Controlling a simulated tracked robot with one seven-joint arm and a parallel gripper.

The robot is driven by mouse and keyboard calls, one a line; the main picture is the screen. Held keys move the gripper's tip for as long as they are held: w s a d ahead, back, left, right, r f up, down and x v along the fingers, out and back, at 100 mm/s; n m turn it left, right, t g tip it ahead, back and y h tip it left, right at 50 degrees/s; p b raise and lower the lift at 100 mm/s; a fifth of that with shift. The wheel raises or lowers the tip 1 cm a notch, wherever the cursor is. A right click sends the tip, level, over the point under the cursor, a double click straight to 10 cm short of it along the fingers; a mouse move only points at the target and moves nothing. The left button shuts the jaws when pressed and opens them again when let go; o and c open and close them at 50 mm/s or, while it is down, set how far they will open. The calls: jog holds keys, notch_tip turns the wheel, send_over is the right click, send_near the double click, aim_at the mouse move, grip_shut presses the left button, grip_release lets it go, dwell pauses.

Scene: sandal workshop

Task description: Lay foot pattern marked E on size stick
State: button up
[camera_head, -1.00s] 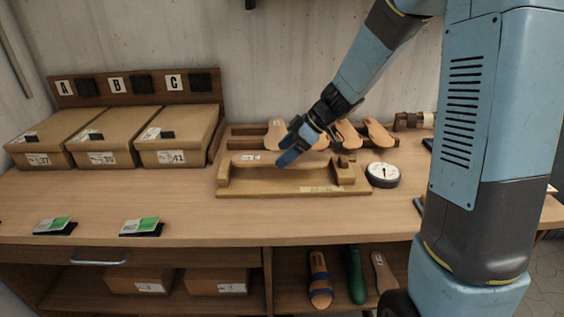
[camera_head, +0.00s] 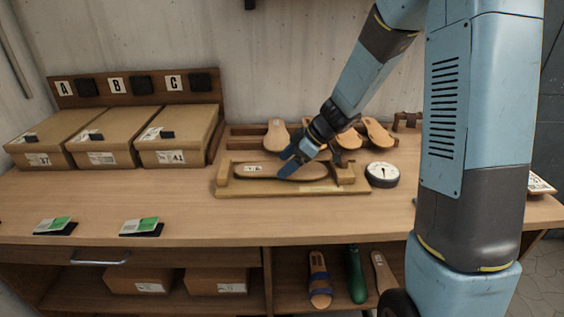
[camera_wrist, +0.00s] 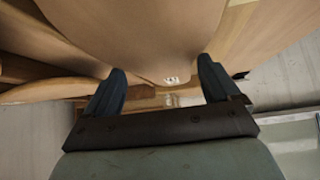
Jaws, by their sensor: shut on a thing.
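A tan foot pattern (camera_head: 270,171) with a small white label at its left end lies lengthwise at the wooden size stick (camera_head: 240,191), between its two end blocks. The label is too small to read surely. I cannot tell whether the pattern rests on the bed or hovers just above it. My gripper (camera_head: 288,166) is shut on the pattern near its middle, reaching down from the upper right. In the wrist view, the pattern's tan face (camera_wrist: 140,30) fills the top, between and beyond my dark fingers (camera_wrist: 160,88).
A rack behind holds several foot patterns (camera_head: 378,133). A round dial (camera_head: 382,174) stands right of the size stick. Three boxes (camera_head: 175,137) stand at left under A, B and C. Two green-white cards (camera_head: 142,226) lie at the front edge. The bench front is otherwise clear.

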jog(key=shift+s+f, duration=0.15)
jog(key=shift+f, duration=0.15)
jog(key=shift+s+d+f, duration=0.1)
jog(key=shift+s+f, duration=0.1)
jog(key=shift+f, duration=0.15)
jog(key=o, duration=0.8)
jog(key=shift+w+r, duration=0.1)
jog(key=shift+r, duration=0.3)
jog(key=w+r+v, duration=0.1)
jog(key=v, duration=1.1)
jog(key=s+d+r+m+t+h, duration=0.1)
jog(key=s+d+r+m+h, duration=0.1)
jog(key=s+m, duration=0.3)
jog(key=s+d+r+m+t+h, duration=0.2)
jog(key=s+m, duration=0.4)
jog(key=s, duration=0.5)
jog(key=s+d+r+m+t+h, duration=0.1)
jog(key=s+d+r+m+h, duration=0.3)
jog(key=s, duration=0.5)
jog(key=shift+d+r+m, duration=0.25)
jog(key=shift+r+m, duration=0.1)
jog(key=shift+r, duration=0.2)
jog(key=shift+d+r+m, duration=0.25)
jog(key=shift+r+m, duration=0.1)
jog(key=shift+r, duration=0.2)
